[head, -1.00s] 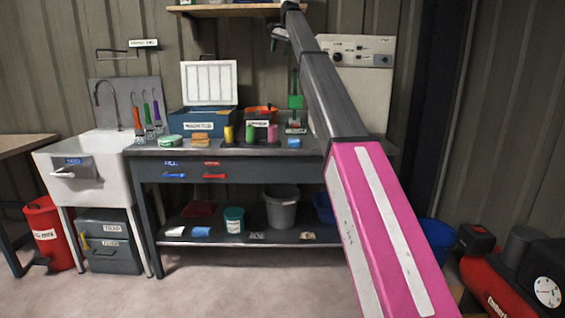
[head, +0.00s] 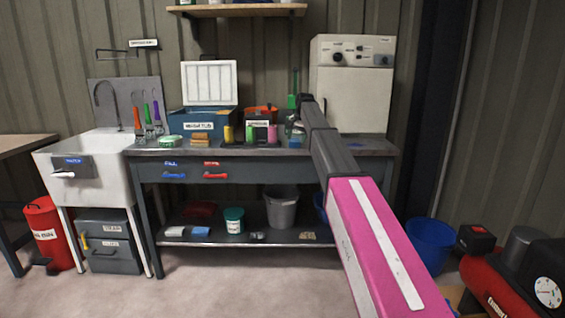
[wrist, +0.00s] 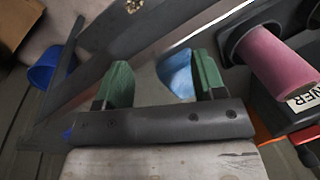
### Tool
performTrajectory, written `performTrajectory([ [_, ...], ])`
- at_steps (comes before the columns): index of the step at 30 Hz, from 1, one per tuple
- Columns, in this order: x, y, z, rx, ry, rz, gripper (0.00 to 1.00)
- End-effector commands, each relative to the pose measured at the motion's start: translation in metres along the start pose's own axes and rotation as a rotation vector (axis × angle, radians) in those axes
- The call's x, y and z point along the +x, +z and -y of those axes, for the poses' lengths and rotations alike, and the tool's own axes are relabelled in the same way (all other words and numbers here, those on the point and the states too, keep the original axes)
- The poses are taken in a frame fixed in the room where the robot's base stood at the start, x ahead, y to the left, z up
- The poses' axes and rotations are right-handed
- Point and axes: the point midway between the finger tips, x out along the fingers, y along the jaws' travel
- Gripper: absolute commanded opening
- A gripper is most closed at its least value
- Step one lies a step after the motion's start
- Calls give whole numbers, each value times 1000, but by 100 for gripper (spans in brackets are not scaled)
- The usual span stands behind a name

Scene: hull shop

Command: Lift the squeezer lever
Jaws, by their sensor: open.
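In the head view, a green upright piece with a block (head: 293,101) stands at the back of the bench, left of the white cabinet. It may be the squeezer and its lever; its lower part is hidden behind my arm. My gripper (wrist: 163,80) has two green fingers spread apart in the wrist view, with nothing clamped. A blue item (wrist: 176,74) shows behind the right finger, and I cannot tell whether they touch. In the head view my gripper is low over the bench, mostly hidden by my wrist. No lever can be made out in the wrist view.
A pink cylinder (wrist: 280,58) is close to the right of my gripper. Green, yellow and orange items crowd the bench (head: 225,151) to the left. The white cabinet (head: 351,85) stands at the right back. A shelf (head: 237,10) hangs above.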

Motion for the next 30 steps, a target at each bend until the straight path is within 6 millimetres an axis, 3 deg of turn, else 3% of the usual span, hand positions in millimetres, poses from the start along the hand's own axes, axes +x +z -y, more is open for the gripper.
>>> performTrajectory([
  [1,30,24,-24,-11,11,4,64],
  [6,107,75,-82,-57,40,7,64],
  [15,215,181,-183,-145,94,21,64],
  [24,286,303,-276,-245,145,43,64],
  [30,311,376,-324,-311,173,59,64],
])
